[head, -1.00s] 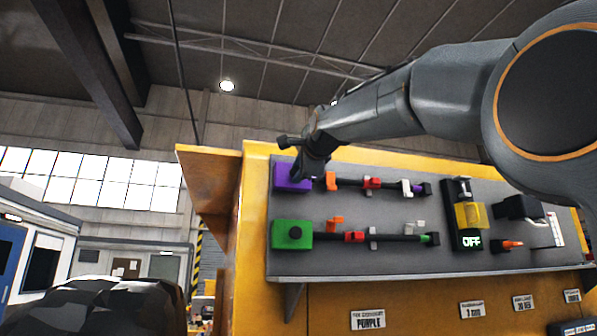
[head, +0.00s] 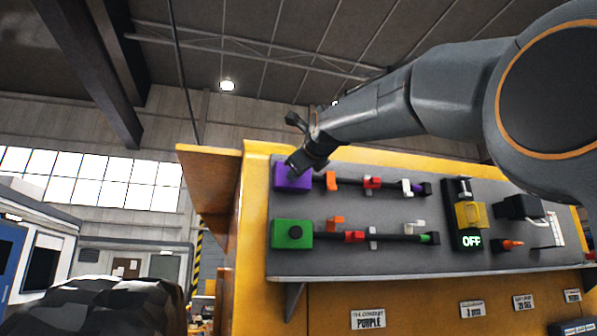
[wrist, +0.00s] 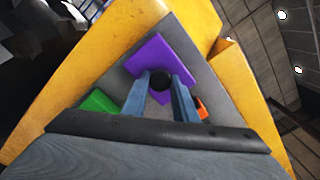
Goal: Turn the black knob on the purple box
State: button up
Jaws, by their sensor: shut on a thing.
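The purple box (head: 288,178) is at the upper left of the grey panel; its front is partly hidden by my gripper in the head view. In the wrist view the purple box (wrist: 163,60) is straight ahead, with the round black knob (wrist: 160,80) on its face. My gripper (wrist: 160,88) has its two fingers on either side of the knob, shut on it. In the head view my gripper (head: 300,164) is at the box's face and hides the knob. The gripper looks rolled relative to the box.
Below is a green box (head: 291,234) with its own black knob. Yellow cabinet walls (wrist: 85,75) surround the panel.

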jog(key=shift+m, duration=0.4)
jog(key=o, duration=1.1)
jog(key=shift+c, duration=0.2)
jog(key=shift+s, duration=0.1)
jog(key=b+v, duration=0.3)
jog(key=v, duration=0.4)
jog(key=shift+s+b, duration=0.3)
jog(key=shift+s+d, duration=0.1)
